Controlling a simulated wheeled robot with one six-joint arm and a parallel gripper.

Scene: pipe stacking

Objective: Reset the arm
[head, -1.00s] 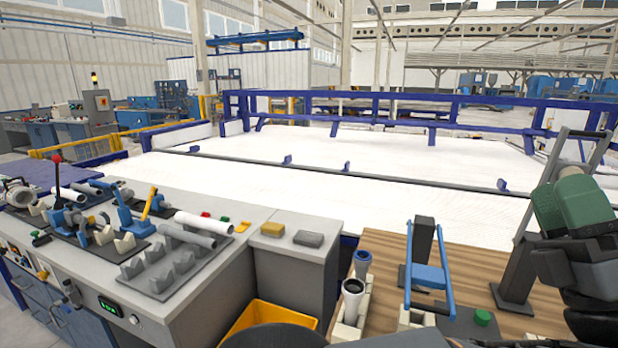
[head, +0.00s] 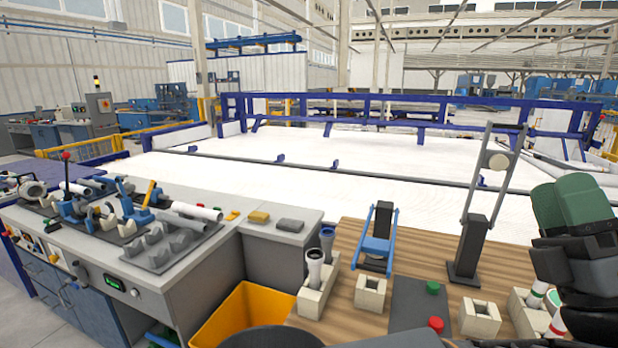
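My arm, green and black, shows at the right edge of the head view, with its lower part cut off by the frame. I see no fingertips of my gripper, so its opening and any hold are hidden. A white pipe (head: 196,211) and a grey pipe (head: 184,219) lie on the left bench near a grey notched rack (head: 155,250). A pale pipe (head: 314,272) stands upright in a cream block (head: 312,301), with a blue-grey one (head: 327,240) behind it. Pipes with a green band (head: 537,294) and a red band (head: 557,322) stand at lower right, partly behind my arm.
The wooden table (head: 420,240) carries a blue-handled stand (head: 377,245), a tall grey lever stand (head: 468,250), empty square sockets (head: 371,291) and green (head: 432,286) and red (head: 435,324) buttons. A yellow bin (head: 235,318) stands below. A blue-railed white bed (head: 300,165) lies beyond.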

